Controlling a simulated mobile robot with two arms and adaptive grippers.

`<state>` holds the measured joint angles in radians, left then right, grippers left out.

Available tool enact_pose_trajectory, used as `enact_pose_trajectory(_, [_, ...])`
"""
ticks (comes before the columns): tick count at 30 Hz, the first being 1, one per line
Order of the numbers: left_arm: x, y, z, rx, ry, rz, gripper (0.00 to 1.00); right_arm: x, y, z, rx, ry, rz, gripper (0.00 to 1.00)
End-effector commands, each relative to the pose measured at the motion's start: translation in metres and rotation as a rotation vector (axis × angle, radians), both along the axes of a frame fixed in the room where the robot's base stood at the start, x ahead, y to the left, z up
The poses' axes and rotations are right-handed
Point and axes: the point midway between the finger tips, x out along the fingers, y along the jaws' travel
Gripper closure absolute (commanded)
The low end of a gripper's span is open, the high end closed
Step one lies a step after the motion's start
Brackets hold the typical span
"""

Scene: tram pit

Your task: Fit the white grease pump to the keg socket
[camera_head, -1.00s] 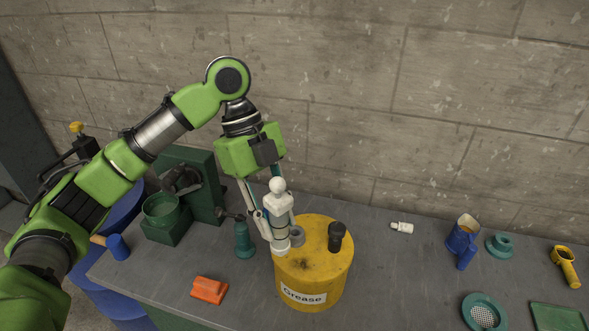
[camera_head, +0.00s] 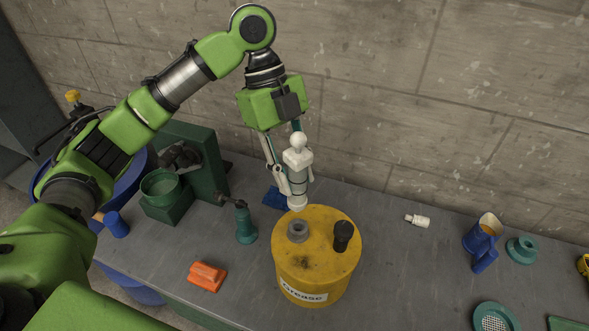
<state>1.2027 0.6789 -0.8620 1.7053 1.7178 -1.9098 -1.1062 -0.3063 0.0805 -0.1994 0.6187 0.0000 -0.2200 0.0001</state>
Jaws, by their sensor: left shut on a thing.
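The white grease pump (camera_head: 298,165) is upright in my left gripper (camera_head: 294,182), which is shut on it. The yellow grease keg (camera_head: 318,262) stands on the grey bench below. The grey keg socket (camera_head: 298,229) is a raised ring on the keg's top. The pump's lower end appears above the back edge of the keg top, behind the socket and apart from it. A black knob (camera_head: 343,234) stands on the right side of the keg top. My right gripper is not in view.
On the grey bench (camera_head: 390,275), a teal bottle-like thing (camera_head: 245,225) and an orange block (camera_head: 207,276) stand left of the keg. A small white bottle (camera_head: 418,221), blue jug (camera_head: 483,241) and green strainer (camera_head: 494,317) are to the right. A wall rises behind.

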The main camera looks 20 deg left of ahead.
Motion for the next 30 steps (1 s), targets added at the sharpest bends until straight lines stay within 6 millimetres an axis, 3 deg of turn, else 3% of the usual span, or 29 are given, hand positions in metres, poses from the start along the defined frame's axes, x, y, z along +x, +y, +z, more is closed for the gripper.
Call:
enact_pose_trajectory(3, [0.000, 0.000, 0.003, -0.004, 0.003, 0.001, 1.00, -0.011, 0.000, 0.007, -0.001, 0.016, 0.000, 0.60])
enact_pose_trajectory(6, [0.000, 0.000, 0.005, -0.009, 0.007, 0.003, 1.00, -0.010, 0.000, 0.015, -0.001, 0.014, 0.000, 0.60])
enact_pose_trajectory(14, [0.000, 0.000, -0.028, -0.008, 0.007, 0.001, 1.00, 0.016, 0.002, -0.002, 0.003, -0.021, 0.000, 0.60])
enact_pose_trajectory(23, [0.000, 0.000, -0.058, -0.007, 0.006, 0.001, 1.00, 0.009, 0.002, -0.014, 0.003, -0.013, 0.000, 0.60])
enact_pose_trajectory(30, [0.000, 0.000, -0.054, -0.008, 0.005, 0.002, 1.00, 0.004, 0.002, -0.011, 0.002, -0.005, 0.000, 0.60])
